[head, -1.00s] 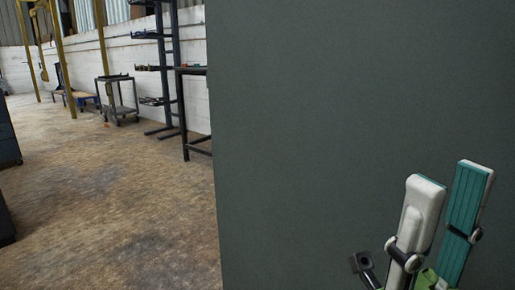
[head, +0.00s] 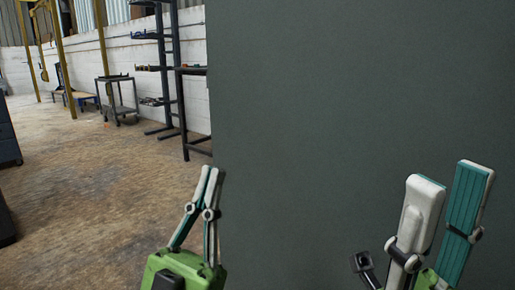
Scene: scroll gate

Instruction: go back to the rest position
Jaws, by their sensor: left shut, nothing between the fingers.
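My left gripper (head: 212,170) shows at the bottom left of centre in the head view. Its two fingers point up and meet at the tips, with nothing between them. Its green body (head: 183,272) sits at the lower edge. My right gripper (head: 447,172) is at the lower right. Its two fingers point up and stand apart, with a gap between the tips and nothing held there.
The panel fills the right and middle of the view. To the left is open brown floor (head: 90,180). A cart (head: 118,98), a dark rack (head: 165,70) and yellow posts (head: 62,55) stand by a white wall. Dark cabinets (head: 8,140) edge the far left.

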